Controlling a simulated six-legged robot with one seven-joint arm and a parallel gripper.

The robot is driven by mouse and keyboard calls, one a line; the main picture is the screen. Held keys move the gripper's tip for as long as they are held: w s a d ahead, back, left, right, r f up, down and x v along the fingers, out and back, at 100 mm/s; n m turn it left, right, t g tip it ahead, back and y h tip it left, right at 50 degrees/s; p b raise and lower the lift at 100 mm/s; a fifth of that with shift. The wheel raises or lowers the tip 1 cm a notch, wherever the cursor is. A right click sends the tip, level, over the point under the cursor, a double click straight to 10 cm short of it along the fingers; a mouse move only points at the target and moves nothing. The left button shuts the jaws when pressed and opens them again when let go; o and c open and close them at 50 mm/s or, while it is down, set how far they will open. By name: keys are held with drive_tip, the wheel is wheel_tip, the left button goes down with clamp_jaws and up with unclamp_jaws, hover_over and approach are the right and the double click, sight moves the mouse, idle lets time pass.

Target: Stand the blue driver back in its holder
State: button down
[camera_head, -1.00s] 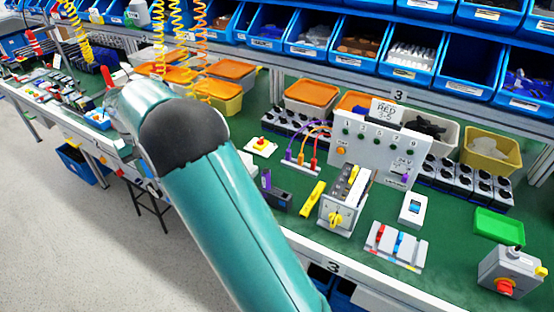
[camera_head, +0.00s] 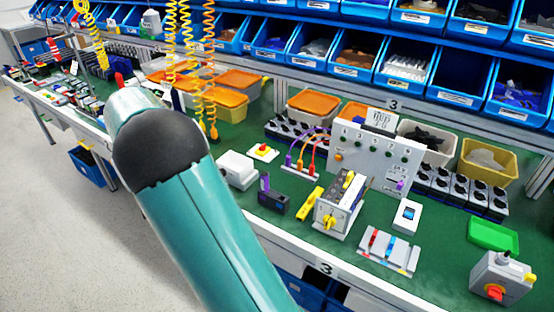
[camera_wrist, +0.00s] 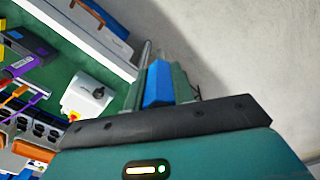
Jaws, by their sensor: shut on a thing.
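My gripper (camera_wrist: 161,74) shows in the wrist view, shut on a blue piece (camera_wrist: 157,88) that looks like the blue driver's handle. Pale floor lies beyond the fingertips, past the bench edge. The rest of the driver is hidden. In the head view my arm hides the gripper. A light grey rack (camera_head: 405,259) with red and blue pieces lies on the green bench top near the front edge. I cannot tell for sure whether this is the driver's holder.
A rotary switch unit (camera_head: 333,214) with a yellow knob stands beside a yellow tool (camera_head: 309,204) and a dark purple-black device (camera_head: 273,198). A white box (camera_head: 238,170) is left of them. A grey box with a red knob (camera_head: 496,291) is at right.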

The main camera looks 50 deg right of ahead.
drive_tip(key=s+d+r+m, duration=0.3)
drive_tip(key=s+d+m, duration=0.5)
drive_tip(key=d, duration=0.4)
drive_tip(key=s+d+r+m, duration=0.2)
drive_tip(key=s+d+m, duration=0.4)
drive_tip(key=s+d, duration=0.55)
drive_tip(key=s+d+f+m, duration=0.3)
drive_tip(key=s+d+f, duration=0.2)
drive_tip(key=shift+s+d+f, duration=0.2)
drive_tip(key=shift+s, duration=0.1)
wheel_tip(320, 180, down, 6)
drive_tip(key=shift+f, duration=0.2)
drive_tip(key=shift+f, duration=0.35)
